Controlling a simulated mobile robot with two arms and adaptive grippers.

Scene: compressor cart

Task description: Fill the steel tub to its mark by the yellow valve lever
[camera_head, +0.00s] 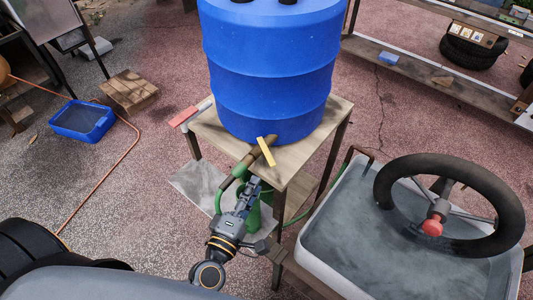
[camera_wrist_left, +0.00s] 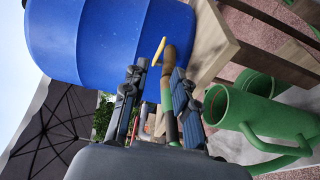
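The yellow valve lever (camera_head: 265,151) sits on a brown tap low on the blue drum (camera_head: 270,75). The lever also shows in the left wrist view (camera_wrist_left: 160,50), just beyond my fingertips. My left gripper (camera_head: 252,185) is just below and in front of the tap. In the wrist view its two fingers stand apart, with no grip on the lever visible. A pale grey tub (camera_head: 318,250), apparently the steel tub, stands at the lower right with a grey, water-like surface inside. I cannot make out its mark. My right gripper is not in view.
The drum stands on a wooden stand (camera_head: 325,125). A green hose (camera_head: 219,195) hangs from the tap beside a green vessel (camera_wrist_left: 250,110). A black wheel (camera_head: 505,205) with a red centre covers part of the tub. A blue basin (camera_head: 82,121) is at left.

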